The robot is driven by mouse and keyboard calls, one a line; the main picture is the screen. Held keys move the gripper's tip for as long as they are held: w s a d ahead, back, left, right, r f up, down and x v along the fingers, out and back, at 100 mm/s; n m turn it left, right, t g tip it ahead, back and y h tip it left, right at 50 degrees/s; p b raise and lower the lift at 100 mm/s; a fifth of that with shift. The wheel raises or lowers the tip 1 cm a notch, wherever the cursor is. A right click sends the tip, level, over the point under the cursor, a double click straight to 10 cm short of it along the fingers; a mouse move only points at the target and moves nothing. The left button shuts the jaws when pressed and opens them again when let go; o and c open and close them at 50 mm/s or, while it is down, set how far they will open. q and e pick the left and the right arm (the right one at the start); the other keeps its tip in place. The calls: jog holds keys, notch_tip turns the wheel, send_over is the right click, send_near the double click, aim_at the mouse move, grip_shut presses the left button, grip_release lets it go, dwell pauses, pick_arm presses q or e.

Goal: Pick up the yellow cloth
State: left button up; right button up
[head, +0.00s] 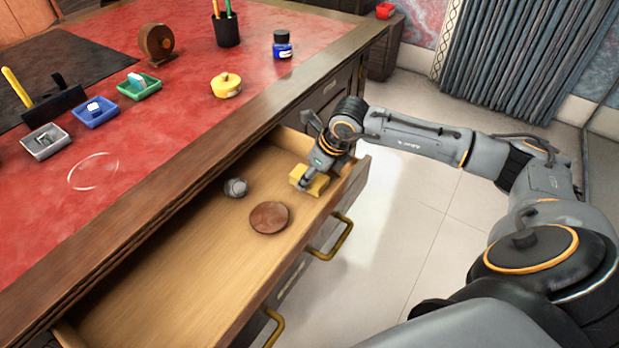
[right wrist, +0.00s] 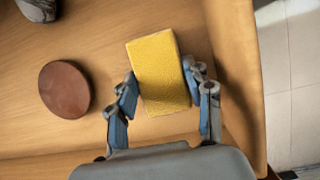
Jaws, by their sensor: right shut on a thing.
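The yellow cloth (head: 318,185) is a folded block in the far right part of the open drawer in the head view, partly covered by my right gripper. In the right wrist view the yellow cloth (right wrist: 158,72) lies between the fingers of my right gripper (right wrist: 160,88), which are closed against its two sides. In the head view my right gripper (head: 308,180) points down into the drawer at the cloth. I cannot tell whether the cloth is lifted off the drawer bottom. My left gripper is not in view.
The open drawer (head: 180,290) also holds a round brown disc (head: 269,217) and a grey lump (head: 236,187). Its front wall with brass handles is close to my right arm.

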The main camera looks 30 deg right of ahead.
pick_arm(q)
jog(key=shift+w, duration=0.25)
pick_arm(e)
jog(key=shift+r, duration=0.1)
jog(key=shift+r+p, duration=0.25)
jog(key=shift+p, duration=0.2)
notch_tip(320, 180, up, 2)
jog(key=shift+w+r, duration=0.1)
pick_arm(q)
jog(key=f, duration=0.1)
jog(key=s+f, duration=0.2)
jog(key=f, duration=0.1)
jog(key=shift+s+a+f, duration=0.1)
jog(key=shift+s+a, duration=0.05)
pick_arm(e)
jog(key=s+a+r, duration=0.8)
jog(key=s+r, duration=0.2)
jog(key=s, duration=0.1)
jog(key=shift+s+r, duration=0.3)
jog(key=shift+s, duration=0.05)
jog(key=o, duration=0.6)
jog(key=c, duration=0.5)
